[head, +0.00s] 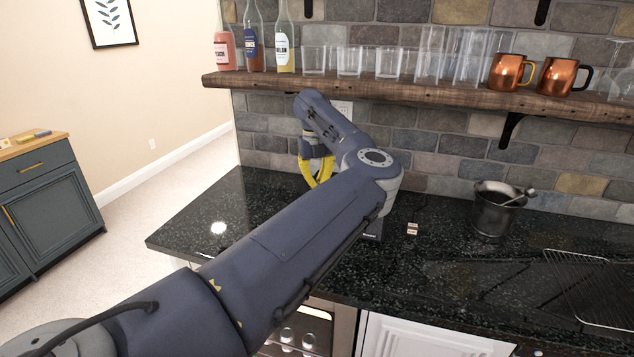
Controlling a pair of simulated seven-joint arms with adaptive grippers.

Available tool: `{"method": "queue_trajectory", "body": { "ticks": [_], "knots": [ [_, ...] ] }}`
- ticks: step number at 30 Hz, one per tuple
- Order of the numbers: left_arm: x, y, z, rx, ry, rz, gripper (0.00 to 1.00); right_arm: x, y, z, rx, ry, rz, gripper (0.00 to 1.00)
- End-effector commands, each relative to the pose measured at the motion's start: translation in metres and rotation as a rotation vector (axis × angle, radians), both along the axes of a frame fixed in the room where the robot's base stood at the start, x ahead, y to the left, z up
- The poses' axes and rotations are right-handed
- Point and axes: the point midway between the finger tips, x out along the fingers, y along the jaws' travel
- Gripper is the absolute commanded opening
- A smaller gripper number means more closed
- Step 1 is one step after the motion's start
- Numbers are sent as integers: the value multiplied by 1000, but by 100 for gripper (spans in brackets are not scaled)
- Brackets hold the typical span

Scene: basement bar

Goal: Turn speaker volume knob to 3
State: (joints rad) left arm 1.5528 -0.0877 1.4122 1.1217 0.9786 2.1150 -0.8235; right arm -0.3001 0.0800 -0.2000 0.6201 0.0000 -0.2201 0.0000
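My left arm reaches in from the lower left across the counter. My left gripper (317,176), with yellow fingers, hangs above the counter near the stone wall. It is small and seen partly edge-on, so I cannot tell whether its fingers are apart, and I see nothing held in it. I cannot clearly make out the speaker. A dark shape with a small pale mark (371,236) shows just past my forearm and may be part of it. No volume knob or number scale is visible. My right gripper is out of view.
The black speckled counter (455,262) holds a metal bucket (492,212), a small pale object (412,229) and a wire rack (596,290). A wooden shelf (430,88) with bottles, glasses and copper mugs (507,72) overhangs it. The counter's left end is clear.

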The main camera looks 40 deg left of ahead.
Motion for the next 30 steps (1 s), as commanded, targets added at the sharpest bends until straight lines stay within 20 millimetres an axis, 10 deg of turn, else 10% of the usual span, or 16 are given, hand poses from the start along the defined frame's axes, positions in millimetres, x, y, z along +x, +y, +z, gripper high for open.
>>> {"method": "queue_trajectory", "body": {
  "ticks": [13,23,30],
  "knots": [
    [-1,0,0,0,1,-5,0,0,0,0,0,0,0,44],
    [0,0,0,1,1,-5,44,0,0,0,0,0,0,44],
    [0,0,0,0,0,-5,44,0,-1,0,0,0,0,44]
  ]
}}
